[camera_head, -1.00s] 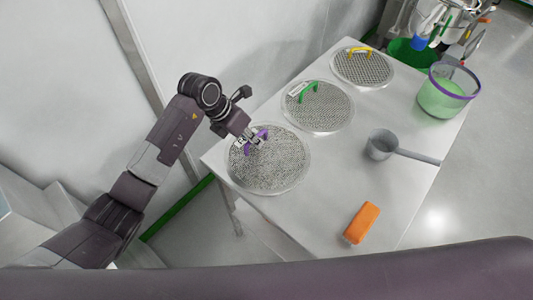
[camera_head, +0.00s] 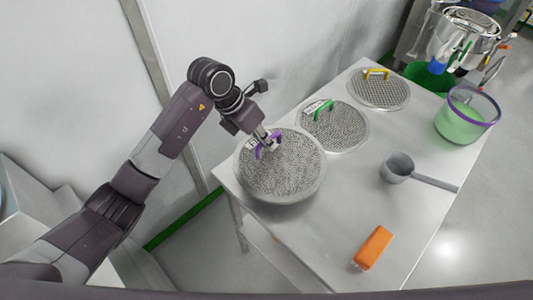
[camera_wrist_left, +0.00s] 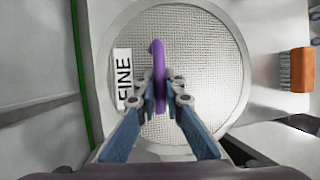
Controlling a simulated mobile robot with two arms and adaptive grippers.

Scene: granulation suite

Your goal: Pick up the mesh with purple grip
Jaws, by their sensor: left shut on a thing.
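The mesh with purple grip (camera_head: 285,172) is a round, fine wire disc with a metal rim, at the left end of the white table. It appears raised a little above the tabletop and roughly level. My left gripper (camera_head: 267,142) is shut on its purple grip (camera_head: 276,139). In the left wrist view, the fingers (camera_wrist_left: 160,98) close on both sides of the purple grip (camera_wrist_left: 158,62). A white label reading "FINE" (camera_wrist_left: 123,72) lies beside the grip on the mesh (camera_wrist_left: 205,60). My right gripper is not in view.
A green-grip mesh (camera_head: 338,128) lies close beside, and a yellow-grip mesh (camera_head: 380,92) farther back on the table (camera_head: 330,205). A grey scoop (camera_head: 397,168), an orange item (camera_head: 374,247) and a purple-rimmed green container (camera_head: 463,120) stand right. A wall is behind.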

